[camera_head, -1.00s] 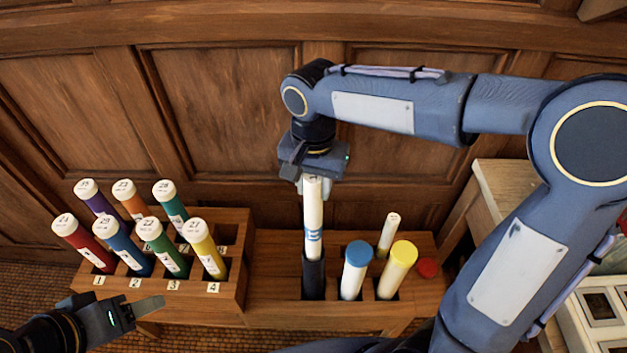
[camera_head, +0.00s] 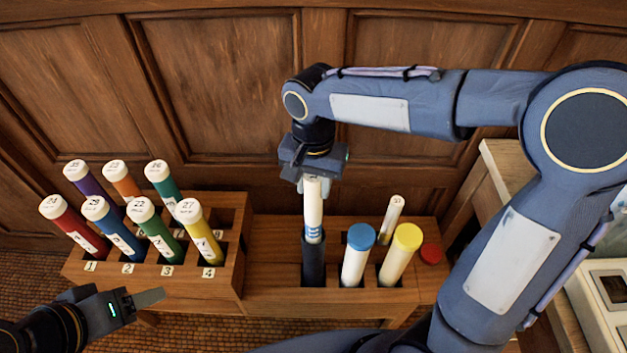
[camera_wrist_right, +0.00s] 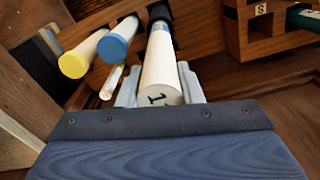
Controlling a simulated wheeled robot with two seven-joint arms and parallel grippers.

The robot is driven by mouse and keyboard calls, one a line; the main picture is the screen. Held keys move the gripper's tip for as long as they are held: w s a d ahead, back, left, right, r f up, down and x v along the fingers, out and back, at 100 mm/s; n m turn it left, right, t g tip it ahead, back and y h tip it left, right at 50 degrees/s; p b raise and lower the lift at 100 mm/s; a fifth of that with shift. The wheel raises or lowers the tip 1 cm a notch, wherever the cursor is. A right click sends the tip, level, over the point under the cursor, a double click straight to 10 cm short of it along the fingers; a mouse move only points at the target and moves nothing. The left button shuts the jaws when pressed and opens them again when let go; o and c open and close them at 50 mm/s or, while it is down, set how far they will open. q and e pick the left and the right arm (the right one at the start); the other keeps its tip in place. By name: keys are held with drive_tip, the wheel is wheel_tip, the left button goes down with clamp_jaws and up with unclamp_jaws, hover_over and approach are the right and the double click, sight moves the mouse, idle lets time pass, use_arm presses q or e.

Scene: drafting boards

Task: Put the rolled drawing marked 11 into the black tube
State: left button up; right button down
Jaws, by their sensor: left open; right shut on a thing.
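The rolled drawing (camera_head: 313,208) is white with blue bands near its lower part. It stands upright with its lower end inside the black tube (camera_head: 313,265), the bands just at the rim. My right gripper (camera_head: 313,181) is shut on its top end. In the right wrist view the drawing (camera_wrist_right: 160,60) lies between the fingers (camera_wrist_right: 160,88); its end cap shows a "1", the rest of the mark is cut off. The black tube (camera_wrist_right: 159,13) is at its far end. My left gripper (camera_head: 140,299) is open and empty at lower left, in front of the rack.
Right of the black tube stand a blue-capped tube (camera_head: 356,258), a yellow-capped tube (camera_head: 399,258) and a thin white roll (camera_head: 391,219). A red cap (camera_head: 431,253) lies beside them. A wooden rack (camera_head: 231,258) with several coloured, numbered tubes stands left. Wood panelling is close behind.

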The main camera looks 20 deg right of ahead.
idle(0.3)
drive_tip(key=c, duration=0.9)
unclamp_jaws()
wheel_tip(320, 180, up, 8)
drive_tip(key=shift+f+p, duration=0.15)
drive_tip(key=shift+p, duration=0.5)
